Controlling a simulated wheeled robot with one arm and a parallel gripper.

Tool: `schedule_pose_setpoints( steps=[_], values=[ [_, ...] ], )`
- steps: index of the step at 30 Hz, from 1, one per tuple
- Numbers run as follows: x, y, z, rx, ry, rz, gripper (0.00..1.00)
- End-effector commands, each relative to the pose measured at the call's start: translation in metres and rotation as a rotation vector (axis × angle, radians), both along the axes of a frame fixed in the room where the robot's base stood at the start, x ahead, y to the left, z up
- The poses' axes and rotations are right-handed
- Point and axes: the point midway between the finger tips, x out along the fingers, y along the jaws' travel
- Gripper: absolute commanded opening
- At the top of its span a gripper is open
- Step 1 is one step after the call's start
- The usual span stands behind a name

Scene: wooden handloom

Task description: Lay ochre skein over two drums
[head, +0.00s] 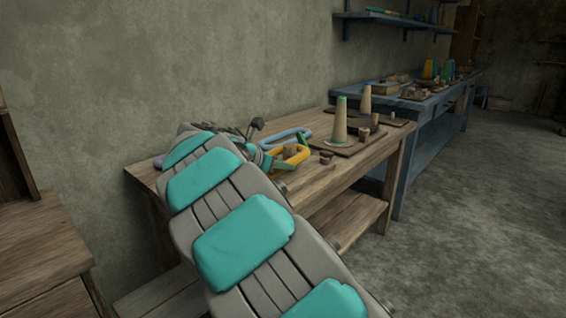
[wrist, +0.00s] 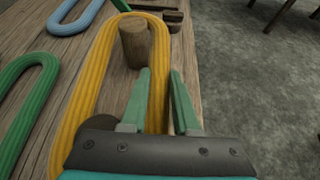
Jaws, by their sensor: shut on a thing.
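The ochre skein (wrist: 86,88) is a long ribbed loop over the wooden bench; in the head view it shows partly (head: 303,152) behind my arm. My gripper (wrist: 160,78) is shut on the right side of this loop, near the bench's right edge. An upright wooden drum (wrist: 134,45) stands inside the loop's far end. A second round brown drum (wrist: 99,123) shows at the near end, partly hidden by my gripper and the skein. I cannot tell whether the skein rests on the bench or hangs just above it.
A green skein (wrist: 22,105) and a blue skein (wrist: 72,15) lie to the left. A green-topped cone (head: 340,122) stands on a board farther along the bench (head: 345,180). A blue table (head: 440,107) stands beyond.

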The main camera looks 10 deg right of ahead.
Motion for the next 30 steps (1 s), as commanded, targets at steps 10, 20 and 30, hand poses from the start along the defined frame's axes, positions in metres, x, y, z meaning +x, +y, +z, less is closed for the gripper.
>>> schedule_pose_setpoints(
  steps=[10, 20, 30],
  values=[
    [-0.007, -0.006, -0.048, -0.005, 0.077, -0.023, 0.00],
    [-0.008, -0.008, -0.051, -0.006, 0.082, -0.031, 0.55],
    [-0.018, 0.012, -0.026, -0.008, 0.054, -0.017, 0.64]
  ],
)
